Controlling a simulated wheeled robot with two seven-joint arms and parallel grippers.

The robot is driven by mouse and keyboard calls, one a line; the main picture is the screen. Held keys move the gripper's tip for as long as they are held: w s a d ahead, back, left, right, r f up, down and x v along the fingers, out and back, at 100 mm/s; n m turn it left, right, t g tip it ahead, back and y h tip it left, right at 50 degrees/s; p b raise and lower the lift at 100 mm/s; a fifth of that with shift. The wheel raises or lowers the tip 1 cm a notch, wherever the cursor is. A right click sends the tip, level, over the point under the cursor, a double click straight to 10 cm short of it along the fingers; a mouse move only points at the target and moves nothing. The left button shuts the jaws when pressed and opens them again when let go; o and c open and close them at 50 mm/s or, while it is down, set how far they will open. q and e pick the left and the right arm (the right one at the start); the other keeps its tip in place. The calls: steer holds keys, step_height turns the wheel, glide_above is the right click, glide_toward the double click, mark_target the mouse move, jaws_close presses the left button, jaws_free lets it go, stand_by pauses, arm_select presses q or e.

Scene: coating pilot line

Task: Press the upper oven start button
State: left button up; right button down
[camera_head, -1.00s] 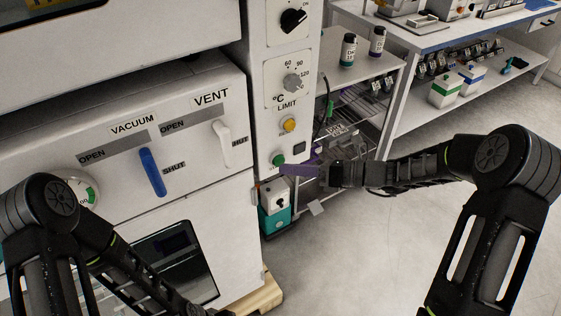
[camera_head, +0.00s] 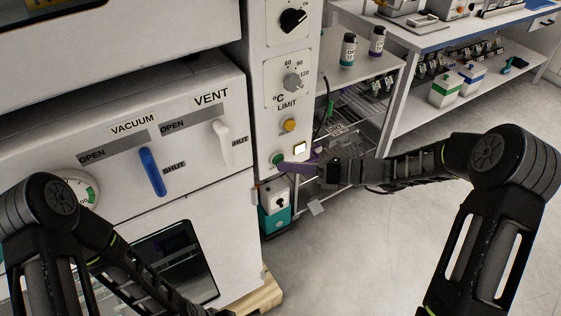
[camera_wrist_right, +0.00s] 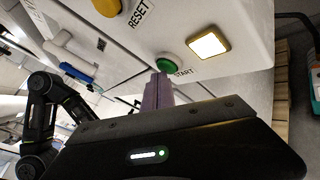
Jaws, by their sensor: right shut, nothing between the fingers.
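The green start button (camera_head: 277,159) sits low on the white control panel (camera_head: 259,75); in the right wrist view the button (camera_wrist_right: 169,63) has a START label beside it. My right gripper (camera_head: 288,166) is shut and empty, its purple fingertips at the button's edge. In the right wrist view the shut fingertips (camera_wrist_right: 159,82) point at the button, touching it or nearly so; I cannot tell which. A square lamp (camera_head: 299,148) beside the button is lit, and it glows in the right wrist view (camera_wrist_right: 208,45). My left gripper is out of view.
A yellow reset button (camera_head: 289,125) and a limit dial (camera_head: 292,83) are above. The oven's blue vacuum lever (camera_head: 152,172) and white vent lever (camera_head: 222,145) stand out to the left. A wire-shelved cart (camera_head: 372,72) stands behind my right gripper. Floor at right is clear.

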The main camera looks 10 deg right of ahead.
steer(key=shift+r, duration=0.1)
stand_by(0.4)
steer(key=shift+s+d+p, duration=0.3)
steer(key=shift+s+p, duration=0.05)
steer(key=shift+s, duration=0.45)
steer(key=shift+s, duration=0.1)
steer(key=s, duration=0.1)
steer(key=s+d+p, duration=0.1)
steer(key=s, duration=0.1)
steer(key=s+d, duration=0.1)
steer(key=shift+s+p, duration=0.2)
steer(key=shift+p, duration=0.1)
steer(key=shift+a, duration=0.1)
stand_by(0.5)
